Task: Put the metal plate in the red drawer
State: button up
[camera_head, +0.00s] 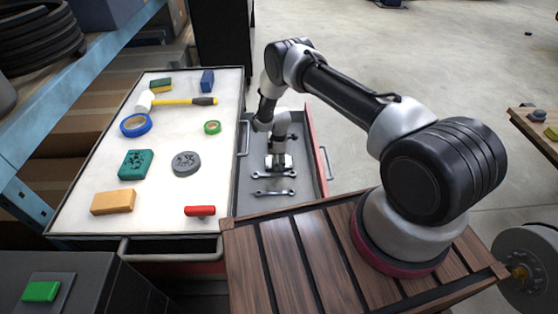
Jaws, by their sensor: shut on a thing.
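The red drawer (313,150) is pulled open on the right side of the white-topped cabinet. It has a grey inside and a red outer front. My gripper (279,157) points down inside the drawer's outline, near its middle. It is shut on a small, pale silvery piece that looks like the metal plate (285,161). The jaws hide part of the plate. I cannot tell whether the plate touches the drawer floor or hangs just above it.
Wrenches (274,192) lie in the drawer near my gripper. The white cabinet top (103,160) carries a hammer (180,101), tape rolls (135,124), a grey disc (186,163), coloured blocks and a red-handled item (200,211). A blue-framed shelf (75,85) stands left.

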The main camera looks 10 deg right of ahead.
jog(key=o, duration=1.3)
jog(key=shift+f, duration=0.15)
